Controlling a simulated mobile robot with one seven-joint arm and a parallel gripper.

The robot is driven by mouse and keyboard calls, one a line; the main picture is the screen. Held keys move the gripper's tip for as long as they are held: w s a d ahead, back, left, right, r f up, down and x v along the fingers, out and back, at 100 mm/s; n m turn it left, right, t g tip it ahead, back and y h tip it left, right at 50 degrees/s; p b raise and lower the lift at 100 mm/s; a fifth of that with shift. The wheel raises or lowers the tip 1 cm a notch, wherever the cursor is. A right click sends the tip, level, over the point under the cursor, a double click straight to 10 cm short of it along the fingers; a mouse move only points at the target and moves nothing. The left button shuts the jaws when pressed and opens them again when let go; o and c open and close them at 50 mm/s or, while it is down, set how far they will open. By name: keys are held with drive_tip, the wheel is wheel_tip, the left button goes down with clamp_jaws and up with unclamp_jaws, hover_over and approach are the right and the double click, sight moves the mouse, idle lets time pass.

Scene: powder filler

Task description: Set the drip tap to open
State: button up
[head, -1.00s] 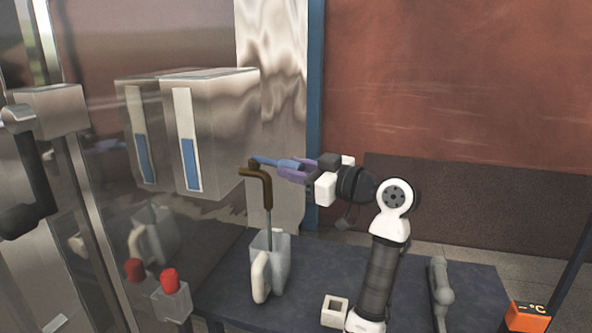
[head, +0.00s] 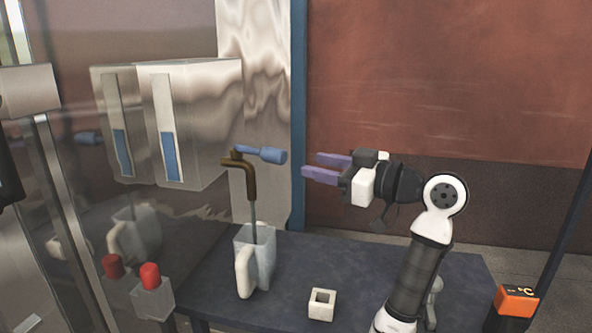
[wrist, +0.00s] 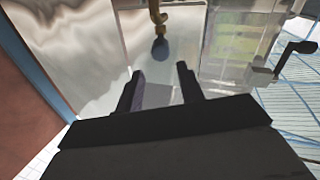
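The drip tap (head: 247,178) is a brown bent spout on the steel tank's side, with a blue lever handle (head: 268,155) that points sideways to the right. A thin stream runs from the spout into a clear jug (head: 256,262) with a white handle. My gripper (head: 311,166) is to the right of the lever, apart from it, with its purple fingers spread and nothing between them. In the wrist view, the two fingers (wrist: 163,84) are apart, and the blue lever (wrist: 160,49) and brown tap (wrist: 157,14) show ahead of them.
The steel tank (head: 205,130) has a blue level gauge (head: 168,155). A red button on a box (head: 151,276) stands at the lower left. A small white square holder (head: 321,305) sits on the dark table (head: 350,262). An orange temperature display (head: 517,300) is at the lower right.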

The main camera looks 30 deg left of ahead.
drive_tip(key=shift+s+d+b, duration=0.2)
drive_tip(key=shift+d+b, duration=0.2)
drive_tip(key=shift+d, duration=1.7)
